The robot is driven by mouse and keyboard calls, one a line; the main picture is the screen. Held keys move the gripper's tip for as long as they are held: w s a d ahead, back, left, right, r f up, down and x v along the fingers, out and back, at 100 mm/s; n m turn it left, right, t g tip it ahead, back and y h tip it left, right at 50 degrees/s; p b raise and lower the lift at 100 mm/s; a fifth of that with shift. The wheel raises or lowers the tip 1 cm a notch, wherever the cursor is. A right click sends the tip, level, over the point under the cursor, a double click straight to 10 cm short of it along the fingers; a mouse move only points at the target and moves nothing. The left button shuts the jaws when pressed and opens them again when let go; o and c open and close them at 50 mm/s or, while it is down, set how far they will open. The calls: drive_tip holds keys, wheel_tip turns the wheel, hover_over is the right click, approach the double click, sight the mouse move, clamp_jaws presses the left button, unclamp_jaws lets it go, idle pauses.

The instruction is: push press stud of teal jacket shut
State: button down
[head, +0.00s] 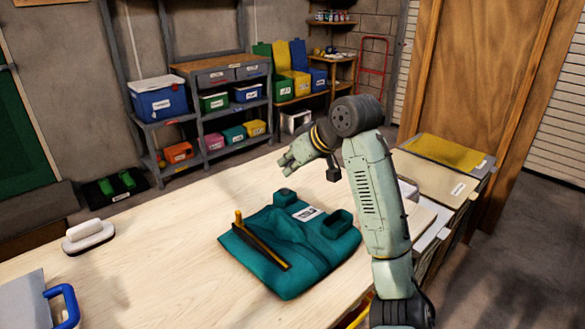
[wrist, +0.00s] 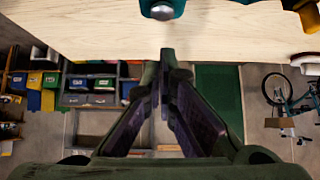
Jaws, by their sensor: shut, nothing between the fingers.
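The teal jacket (head: 315,262) lies folded on the pale wooden table. It has a dark strip with an orange end (head: 239,216), a white printed label (head: 307,213), a small raised teal piece (head: 285,196) at its back edge and a boxy raised teal part (head: 338,222). In the wrist view, a silver round stud (wrist: 162,12) shows on a teal piece at the top edge, beyond my fingertips. My gripper (head: 284,165) is in the air above and behind the jacket's back edge, apart from it. In the wrist view my gripper (wrist: 167,56) is shut and empty.
A white-handled brush or iron-like object (head: 89,236) stands on the table (head: 170,215) at left. A blue-handled item (head: 62,305) is at the front left. Folders or boxes (head: 440,165) stand at right. Shelves with bins (head: 215,100) stand behind.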

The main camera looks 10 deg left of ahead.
drive_tip(key=b+v, duration=0.1)
drive_tip(key=v, duration=0.8)
drive_tip(key=shift+d+b, duration=0.25)
drive_tip(key=shift+b, duration=0.1)
drive_tip(key=shift+d, duration=0.1)
